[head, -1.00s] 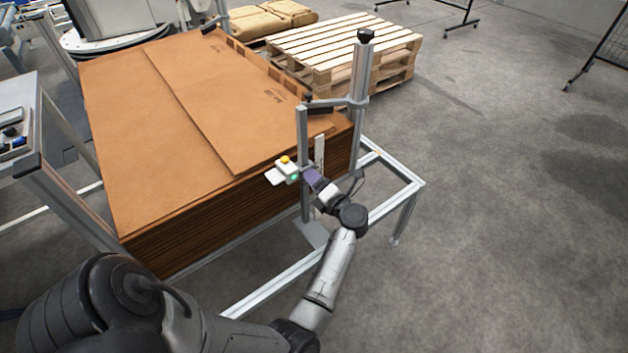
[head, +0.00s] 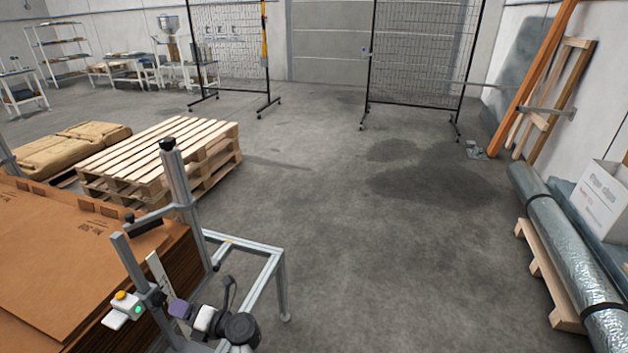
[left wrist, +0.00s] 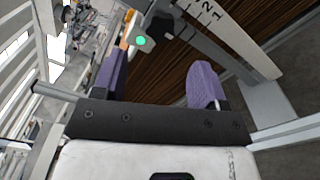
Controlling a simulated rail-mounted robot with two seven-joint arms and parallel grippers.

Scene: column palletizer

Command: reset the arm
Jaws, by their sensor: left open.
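My left gripper (head: 180,308) is at the lower left of the head view, beside the metal post of the cardboard stack's frame. In the left wrist view its two purple fingers (left wrist: 158,85) are apart with nothing between them. A small white box with a yellow button and a green light (head: 124,310) is mounted on the post just left of the gripper. Its green light also shows in the left wrist view (left wrist: 141,41), beyond the fingertips. My right gripper is in neither view.
The cardboard stack (head: 60,255) and its aluminium frame (head: 281,285) stand at the lower left. Wooden pallets (head: 160,155) lie behind them. A foil-wrapped roll (head: 570,260) lies at the right. The grey floor (head: 370,250) between is clear.

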